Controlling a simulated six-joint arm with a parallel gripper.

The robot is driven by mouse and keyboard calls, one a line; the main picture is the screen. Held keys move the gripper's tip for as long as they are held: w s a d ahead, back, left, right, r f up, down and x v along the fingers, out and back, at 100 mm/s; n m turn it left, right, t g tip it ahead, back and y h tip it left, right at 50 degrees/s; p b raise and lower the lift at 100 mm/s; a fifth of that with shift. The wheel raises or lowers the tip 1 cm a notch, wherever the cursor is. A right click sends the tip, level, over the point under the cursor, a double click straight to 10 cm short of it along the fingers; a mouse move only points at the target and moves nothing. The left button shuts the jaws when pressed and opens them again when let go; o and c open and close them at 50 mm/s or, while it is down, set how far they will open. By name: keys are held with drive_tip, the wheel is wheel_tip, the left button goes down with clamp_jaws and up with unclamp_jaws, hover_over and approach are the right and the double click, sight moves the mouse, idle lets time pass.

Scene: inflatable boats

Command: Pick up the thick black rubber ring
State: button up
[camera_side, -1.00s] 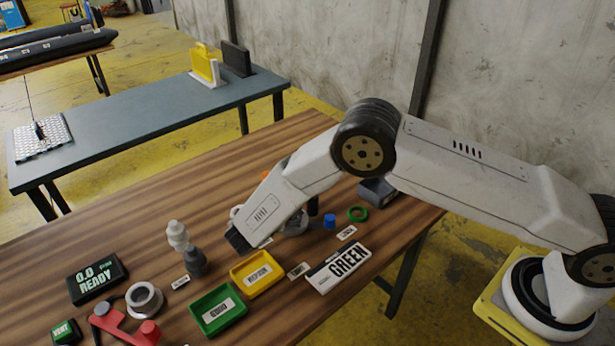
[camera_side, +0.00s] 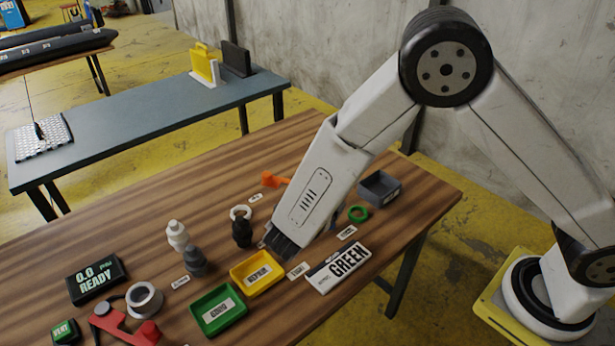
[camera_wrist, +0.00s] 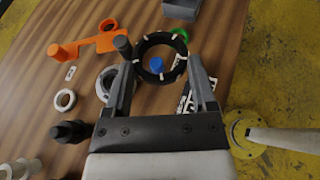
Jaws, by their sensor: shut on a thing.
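The thick black rubber ring (camera_wrist: 137,64) with pale marks around it shows in the wrist view, between the two fingers of my gripper (camera_wrist: 161,66). The fingers are shut on its opposite sides. A blue cap (camera_wrist: 157,65) is seen through the ring's hole. In the side view my gripper (camera_side: 283,243) points down over the wooden table, behind the yellow tray. The ring is hidden there by my gripper and arm, so its height above the table cannot be told.
A dark bottle (camera_side: 242,233) and a white ring (camera_side: 240,213) stand close left of my gripper. An orange tool (camera_side: 274,181) lies behind. A green ring (camera_side: 358,213) and grey bin (camera_side: 380,188) are right. Yellow (camera_side: 240,277) and green (camera_side: 198,319) trays are in front.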

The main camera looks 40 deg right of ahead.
drive_tip(key=shift+s+d+r, duration=0.1)
drive_tip(key=shift+s+r, duration=0.15)
drive_tip(key=shift+s, duration=0.3)
drive_tip(key=shift+s+d+r, duration=0.1)
drive_tip(key=shift+s+r, duration=0.15)
drive_tip(key=shift+s, duration=0.25)
drive_tip(key=w+d+r+n+t+y, duration=0.3)
drive_tip(key=d+r+n+y, duration=0.1)
drive_tip(key=r, duration=0.3)
drive_tip(key=w+d+r+n+t+y, duration=0.4)
drive_tip(key=r+n, duration=0.1)
drive_tip(key=r, duration=0.2)
drive_tip(key=shift+w+r+n, duration=0.15)
drive_tip(key=shift+w+n, duration=0.05)
drive_tip(key=shift+n, duration=0.2)
drive_tip(key=shift+d, duration=0.1)
